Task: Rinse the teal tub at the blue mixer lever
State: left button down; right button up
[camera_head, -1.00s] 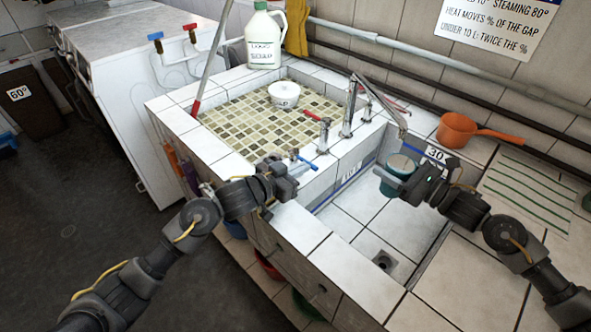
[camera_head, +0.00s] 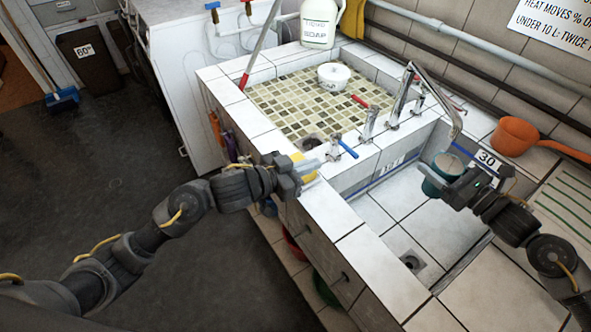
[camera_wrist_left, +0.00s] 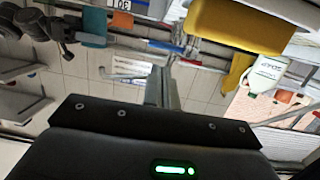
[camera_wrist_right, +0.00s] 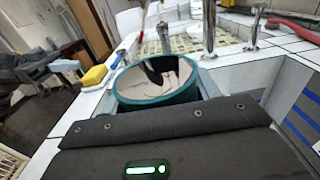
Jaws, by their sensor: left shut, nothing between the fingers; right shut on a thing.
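The teal tub (camera_head: 434,181) is held upright over the right basin, close below the spout tip (camera_head: 455,138). My right gripper (camera_head: 460,184) is shut on its right side. In the right wrist view the tub (camera_wrist_right: 157,90) shows a teal rim and a pale inside with a dark patch. No water stream is visible from the spout. The blue mixer lever (camera_head: 348,149) sits on the ledge between the basins. My left gripper (camera_head: 312,168) is shut and empty, left of the lever and apart from it, by a yellow sponge (camera_head: 302,166).
A white bowl (camera_head: 333,76) stands in the tiled left basin, with a soap jug (camera_head: 321,22) behind it. The right basin floor (camera_head: 405,192) is clear around the drain (camera_head: 412,262).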

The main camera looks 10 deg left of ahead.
pick_arm(q)
jog(key=shift+v, duration=2.1)
jog(key=shift+s+d, duration=0.1)
pick_arm(e)
jog(key=shift+r, duration=0.1)
jog(key=shift+s, duration=0.1)
pick_arm(q)
jog(key=shift+f, duration=0.1)
pick_arm(e)
jog(key=s, duration=0.7)
jog(key=shift+s+a, duration=0.2)
jog(key=shift+s, duration=0.2)
